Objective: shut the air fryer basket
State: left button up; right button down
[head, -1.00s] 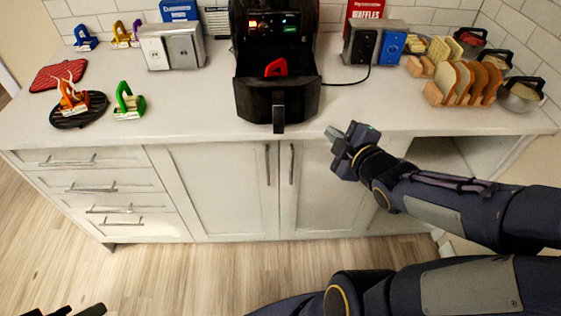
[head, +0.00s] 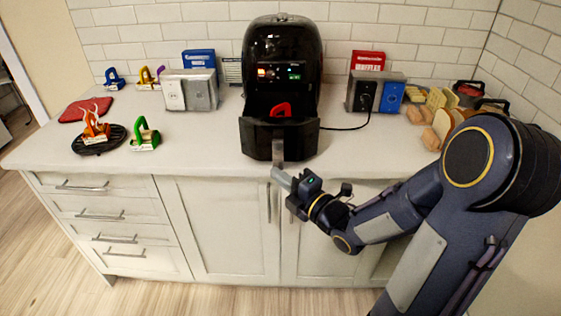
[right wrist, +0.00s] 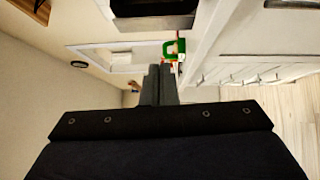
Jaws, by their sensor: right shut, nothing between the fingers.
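The black air fryer (head: 283,48) stands at the back middle of the counter in the head view. Its basket (head: 262,140) sticks out toward me, and its open top shows a red object (head: 281,110) inside. The basket handle (head: 278,150) points down at the front. My right gripper (head: 282,177) is shut and empty, with its fingertips just below the handle in the picture. I cannot tell whether they touch it. In the right wrist view the two fingers (right wrist: 160,84) lie together. My left gripper is not in view.
The counter (head: 200,150) is clear left of the fryer. A green-handled item (head: 144,135) and a dark round trivet (head: 85,148) lie further left. My right arm hides part of the bread at right.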

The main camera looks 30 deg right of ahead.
aim_at(281, 165)
jog(key=w+d, duration=0.1)
jog(key=w+d+p, duration=0.1)
jog(key=w, duration=0.1)
jog(key=shift+w+r, duration=0.1)
jog(key=shift+w, duration=0.2)
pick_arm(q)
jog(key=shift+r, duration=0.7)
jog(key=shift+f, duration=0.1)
pick_arm(e)
jog(key=shift+w+d, duration=0.1)
